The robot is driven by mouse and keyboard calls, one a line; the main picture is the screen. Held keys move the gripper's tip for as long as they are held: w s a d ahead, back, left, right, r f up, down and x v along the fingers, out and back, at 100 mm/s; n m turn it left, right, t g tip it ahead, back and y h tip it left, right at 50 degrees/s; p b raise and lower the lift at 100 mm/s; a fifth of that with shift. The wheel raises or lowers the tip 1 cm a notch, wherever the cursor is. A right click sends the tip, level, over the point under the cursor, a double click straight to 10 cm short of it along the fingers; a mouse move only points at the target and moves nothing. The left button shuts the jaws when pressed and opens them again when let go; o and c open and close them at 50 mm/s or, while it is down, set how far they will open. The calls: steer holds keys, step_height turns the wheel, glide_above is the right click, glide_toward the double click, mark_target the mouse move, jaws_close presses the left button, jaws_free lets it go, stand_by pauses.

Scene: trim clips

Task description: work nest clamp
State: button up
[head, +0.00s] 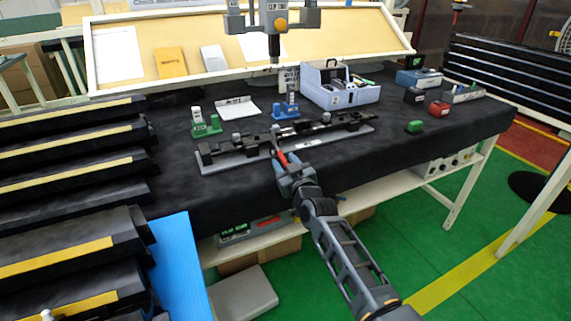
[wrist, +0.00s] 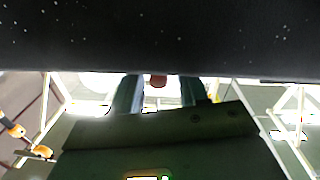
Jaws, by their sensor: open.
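The work nest (head: 225,163) is a long grey base with a black part lying along it, near the bench's front edge. A clamp lever with a red grip (head: 283,158) sticks out from its middle toward me. My gripper (head: 289,166) is open at the front of the nest, close to the red grip. In the wrist view the two fingers of my gripper (wrist: 160,92) stand apart, with a small reddish end (wrist: 158,80) between them, probably the grip. I cannot tell whether they touch it. The clamp's far end is small and partly hidden.
The dark bench top (head: 175,135) also holds a green fixture (head: 205,125), a blue fixture (head: 287,108), a grey-blue tool box (head: 340,93) and a small green block (head: 414,127). Black racks (head: 70,215) stand at left. The bench top right of the nest is mostly clear.

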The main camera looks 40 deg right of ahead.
jaws_close()
stand_by(0.4)
